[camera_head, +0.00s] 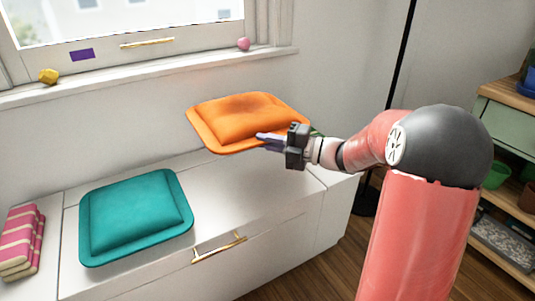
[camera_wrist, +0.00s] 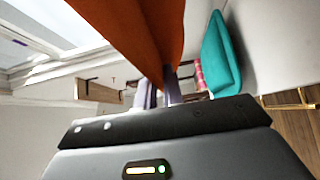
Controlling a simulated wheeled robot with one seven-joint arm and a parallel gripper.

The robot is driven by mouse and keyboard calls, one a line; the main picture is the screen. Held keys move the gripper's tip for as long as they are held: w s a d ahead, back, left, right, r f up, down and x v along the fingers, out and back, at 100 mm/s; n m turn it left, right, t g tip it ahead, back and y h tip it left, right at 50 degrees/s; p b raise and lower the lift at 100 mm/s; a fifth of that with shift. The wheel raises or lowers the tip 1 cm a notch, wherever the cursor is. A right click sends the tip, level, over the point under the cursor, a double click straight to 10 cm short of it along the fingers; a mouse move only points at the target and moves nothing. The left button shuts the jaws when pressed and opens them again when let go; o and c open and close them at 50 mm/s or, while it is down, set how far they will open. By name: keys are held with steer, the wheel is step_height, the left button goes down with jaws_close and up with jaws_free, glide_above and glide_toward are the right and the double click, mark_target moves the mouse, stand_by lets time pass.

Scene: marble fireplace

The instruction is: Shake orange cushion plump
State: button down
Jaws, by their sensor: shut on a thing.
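The orange cushion (camera_head: 240,116) is held above the white bench, lying roughly flat and a little tilted. My gripper (camera_head: 272,138) is shut on its near right edge. In the wrist view the orange cushion (camera_wrist: 140,30) rises from between the fingers (camera_wrist: 160,92) and fills the top middle. The teal cushion (camera_head: 135,217) lies on the left part of the bench, apart from the orange one. It also shows in the wrist view (camera_wrist: 220,55). The far underside of the orange cushion is hidden.
The white bench (camera_head: 235,190) has bare room right of the teal cushion. Striped pink books or cloths (camera_head: 22,240) lie at its left end. The window sill (camera_head: 150,74) behind holds a yellow object (camera_head: 48,76) and a pink ball (camera_head: 243,44). Shelves (camera_head: 510,200) stand at right.

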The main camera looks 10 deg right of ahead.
step_height(320, 180, up, 5)
steer(key=p, duration=0.5)
steer(key=shift+r+p, duration=0.15)
steer(key=shift+p, duration=0.25)
step_height(320, 180, up, 8)
steer(key=shift+f+b, duration=0.65)
steer(key=shift+f, duration=2.75)
